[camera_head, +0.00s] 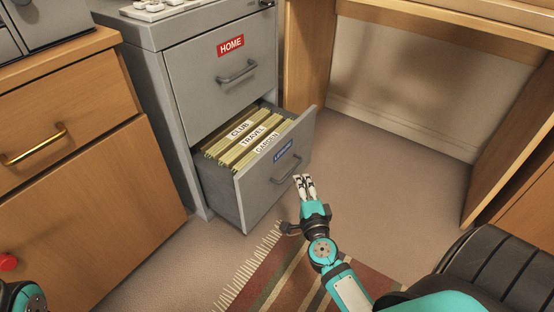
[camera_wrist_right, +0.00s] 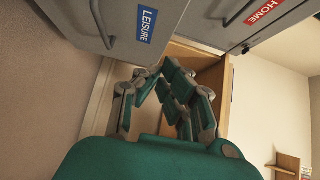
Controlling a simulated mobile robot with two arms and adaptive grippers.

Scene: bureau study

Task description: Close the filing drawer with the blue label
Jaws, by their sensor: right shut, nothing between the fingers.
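The filing drawer with the blue label (camera_head: 240,202) is the lower drawer of a grey filing cabinet and stands pulled out. Its blue label (camera_head: 283,150) reads LEISURE in the right wrist view (camera_wrist_right: 147,25). Folders (camera_head: 247,139) with tabs CLUB, TRAVEL and GARDEN fill it. Its grey handle (camera_head: 288,171) is on the front. My right gripper (camera_head: 303,181) is shut and empty, just in front of the drawer front near the handle; whether it touches, I cannot tell. It also shows in the right wrist view (camera_wrist_right: 165,75). My left gripper is not in view.
The upper drawer (camera_head: 215,75) with the red HOME label is shut. A wooden cabinet (camera_head: 75,190) stands at left, a wooden desk (camera_head: 308,50) at right. A striped rug (camera_head: 290,275) lies on the floor below my right arm. A black ribbed chair-like object (camera_head: 505,265) is at lower right.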

